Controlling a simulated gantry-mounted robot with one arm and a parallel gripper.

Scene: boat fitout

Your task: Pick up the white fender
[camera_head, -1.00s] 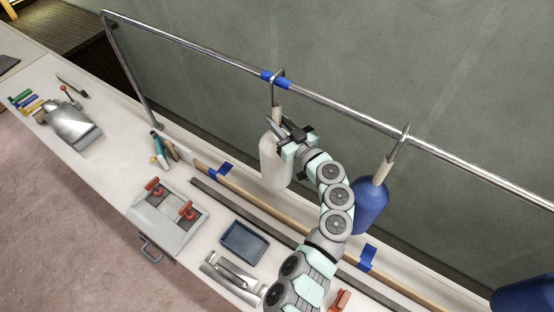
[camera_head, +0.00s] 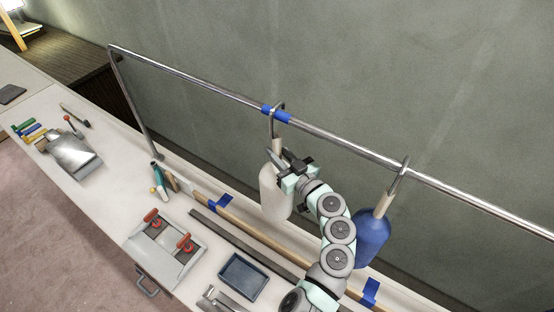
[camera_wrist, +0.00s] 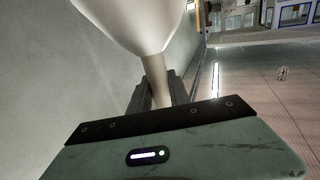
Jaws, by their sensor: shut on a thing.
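The white fender (camera_head: 274,197) hangs below the metal rail by a hook, next to the blue tape on the rail. My gripper (camera_head: 283,158) is at its narrow top end in the head view. In the wrist view, the fender's white body (camera_wrist: 135,18) tapers to a pale neck (camera_wrist: 156,80). The dark fingers of my gripper (camera_wrist: 157,92) are shut on that neck, one on each side. The hook (camera_head: 273,122) still goes up over the rail in the head view.
The metal rail (camera_head: 340,143) runs along the wall. A blue fender (camera_head: 371,238) hangs close to the right of my arm. Below are a blue tray (camera_head: 243,277), a grey panel with red handles (camera_head: 165,250) and a metal scoop (camera_head: 75,155) on the white bench.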

